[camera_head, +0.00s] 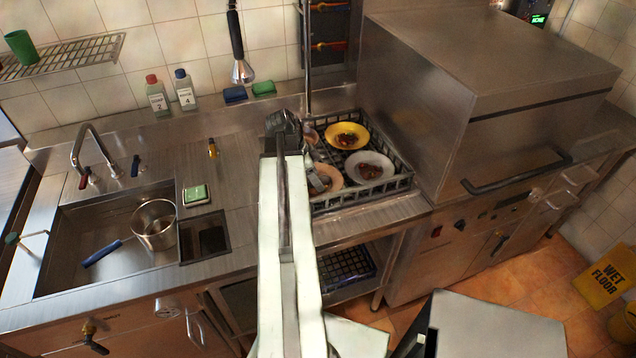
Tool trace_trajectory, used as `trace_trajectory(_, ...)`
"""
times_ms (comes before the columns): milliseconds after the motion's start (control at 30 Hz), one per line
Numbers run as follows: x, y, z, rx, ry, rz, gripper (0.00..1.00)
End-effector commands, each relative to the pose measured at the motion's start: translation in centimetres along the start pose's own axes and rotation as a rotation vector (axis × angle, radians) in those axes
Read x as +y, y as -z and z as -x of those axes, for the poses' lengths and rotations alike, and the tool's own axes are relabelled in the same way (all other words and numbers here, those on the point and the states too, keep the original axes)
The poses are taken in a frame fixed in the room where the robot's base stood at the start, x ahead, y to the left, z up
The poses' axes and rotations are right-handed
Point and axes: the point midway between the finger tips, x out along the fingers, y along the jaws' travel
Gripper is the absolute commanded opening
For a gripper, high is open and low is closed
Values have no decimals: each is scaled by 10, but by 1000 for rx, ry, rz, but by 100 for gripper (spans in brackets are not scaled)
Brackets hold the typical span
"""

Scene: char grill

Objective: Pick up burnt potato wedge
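Dark brown food scraps lie on the plates in the black dish rack (378,193). They are too small to tell which one is the burnt potato wedge. A yellow plate (333,129) is at the back and a pale plate (351,158) at the front right, both with dark pieces. A peach plate (333,189) is at the front left, partly hidden by my arm.
A large steel dishwasher (430,120) stands right of the rack. A sink with a pot (153,224) and a green sponge (196,194) are to the left. A faucet hose (307,60) rises behind the rack.

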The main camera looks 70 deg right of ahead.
Motion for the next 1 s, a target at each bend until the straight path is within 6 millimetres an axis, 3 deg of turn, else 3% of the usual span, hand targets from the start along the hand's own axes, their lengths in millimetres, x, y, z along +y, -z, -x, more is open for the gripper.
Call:
trace_trajectory(33, 0, 0, 0, 0, 0, 0, 41)
trace_trajectory(167, 0, 0, 1, 0, 0, 0, 5)
trace_trajectory(200, 0, 0, 1, 0, 0, 1, 0)
trace_trajectory(567, 0, 2, 8, 0, 1, 1, 0)
trace_trajectory(1000, 0, 34, 86, 0, 1, 2, 0)
